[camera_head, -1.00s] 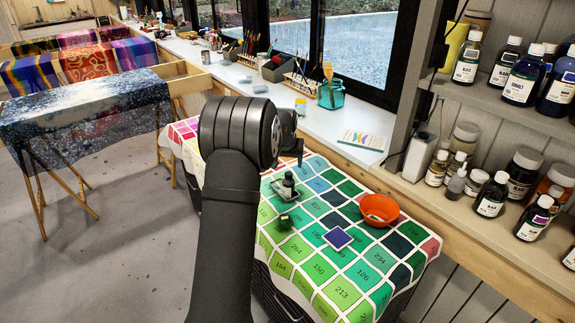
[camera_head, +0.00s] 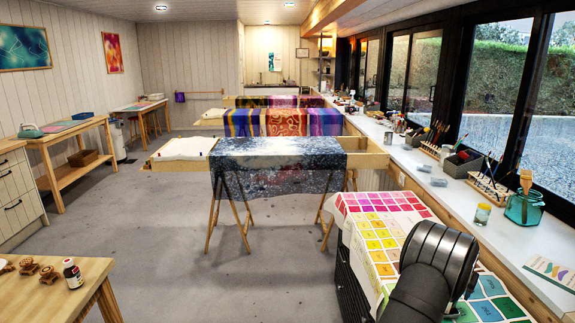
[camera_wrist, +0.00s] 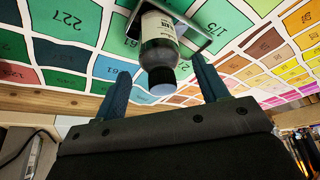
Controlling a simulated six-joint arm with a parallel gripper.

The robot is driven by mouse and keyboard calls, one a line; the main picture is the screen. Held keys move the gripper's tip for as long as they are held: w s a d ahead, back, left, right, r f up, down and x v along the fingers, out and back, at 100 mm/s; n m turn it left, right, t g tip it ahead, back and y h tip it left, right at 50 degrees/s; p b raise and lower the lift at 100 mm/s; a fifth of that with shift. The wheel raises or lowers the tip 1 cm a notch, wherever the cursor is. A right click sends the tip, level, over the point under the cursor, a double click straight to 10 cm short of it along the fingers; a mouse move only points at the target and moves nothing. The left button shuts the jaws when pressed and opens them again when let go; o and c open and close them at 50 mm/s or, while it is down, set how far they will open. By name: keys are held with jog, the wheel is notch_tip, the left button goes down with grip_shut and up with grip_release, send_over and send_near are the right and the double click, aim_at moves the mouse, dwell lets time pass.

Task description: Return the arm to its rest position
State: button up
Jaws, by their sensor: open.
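My gripper (camera_wrist: 160,68) shows in the wrist view with its two blue fingers apart. A small dark bottle (camera_wrist: 159,52) with a pale label and light cap appears between and beyond the fingers, with its cap towards me. I cannot tell how far it is from the fingers; neither finger is seen closed on it. The bottle is on a small dark-rimmed tray (camera_wrist: 195,38) on the numbered colour-chart cloth (camera_wrist: 62,52). In the head view my arm comes in at the lower right over the cloth (camera_head: 372,228), and my gripper and the bottle are hidden or out of frame.
The window counter (camera_head: 425,165) runs along the right, with a teal jar (camera_head: 524,208), a small jar (camera_head: 482,213) and a card (camera_head: 548,269). A frame draped with dark patterned silk (camera_head: 280,170) stands ahead. A wooden table (camera_head: 40,297) is at lower left. Open floor lies between.

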jog(key=x, duration=0.3)
jog(key=shift+s+a, duration=0.15)
jog(key=shift+r, duration=0.3)
jog(key=shift+r, duration=0.1)
